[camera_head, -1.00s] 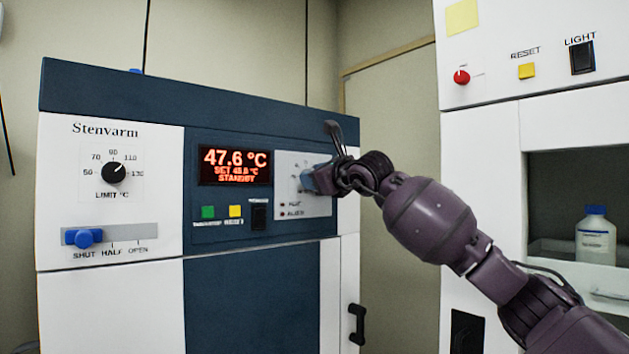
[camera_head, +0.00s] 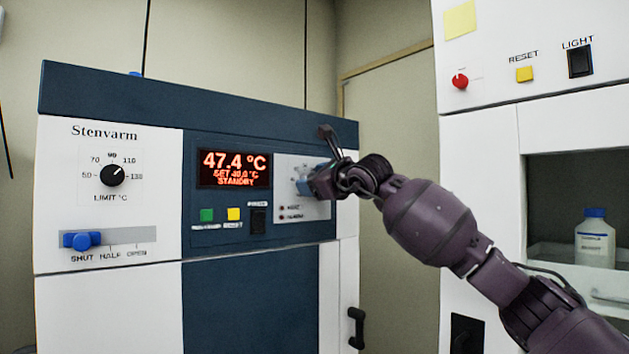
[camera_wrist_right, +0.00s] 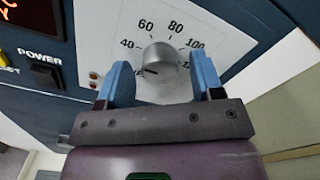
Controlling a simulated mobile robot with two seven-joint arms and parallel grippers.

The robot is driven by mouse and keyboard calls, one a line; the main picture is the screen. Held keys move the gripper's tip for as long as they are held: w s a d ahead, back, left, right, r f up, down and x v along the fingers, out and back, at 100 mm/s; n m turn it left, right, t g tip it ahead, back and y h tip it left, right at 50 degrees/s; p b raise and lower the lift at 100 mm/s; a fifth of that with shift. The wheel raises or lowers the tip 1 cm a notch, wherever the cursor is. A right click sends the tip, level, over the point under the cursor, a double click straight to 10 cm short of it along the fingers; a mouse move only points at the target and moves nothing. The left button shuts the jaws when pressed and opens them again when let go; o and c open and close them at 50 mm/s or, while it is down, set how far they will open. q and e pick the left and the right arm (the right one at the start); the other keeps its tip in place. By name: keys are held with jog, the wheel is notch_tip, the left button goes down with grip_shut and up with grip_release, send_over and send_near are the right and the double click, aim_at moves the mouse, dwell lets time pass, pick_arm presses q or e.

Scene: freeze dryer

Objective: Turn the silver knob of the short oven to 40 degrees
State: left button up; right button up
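The short oven (camera_head: 258,290) has a blue and white front with a red display (camera_head: 234,168) reading 47.4 °C, "SET 40.0 °C" and "STANDBY". The silver knob (camera_wrist_right: 160,60) is in the right wrist view, on a light dial panel marked 40, 60, 80, 100. Its dark mark points to the lower left. My right gripper (camera_wrist_right: 164,82) is open, with blue fingers on either side of the knob and visible gaps to it. In the head view my right gripper (camera_head: 305,181) is at the dial panel (camera_head: 290,164) and hides the knob. My left gripper is not in view.
A black limit knob (camera_head: 112,175) and a blue slider (camera_head: 82,240) at SHUT are on the oven's left. A power switch (camera_wrist_right: 46,75) is left of the dial. A taller white machine (camera_head: 480,150) with a bottle (camera_head: 594,238) stands at the right.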

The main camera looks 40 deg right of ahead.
dwell(0.3)
jog(key=s+b, duration=0.1)
jog(key=s, duration=0.9)
jog(key=shift+s+d+b, duration=0.35)
jog(key=shift+d, duration=0.05)
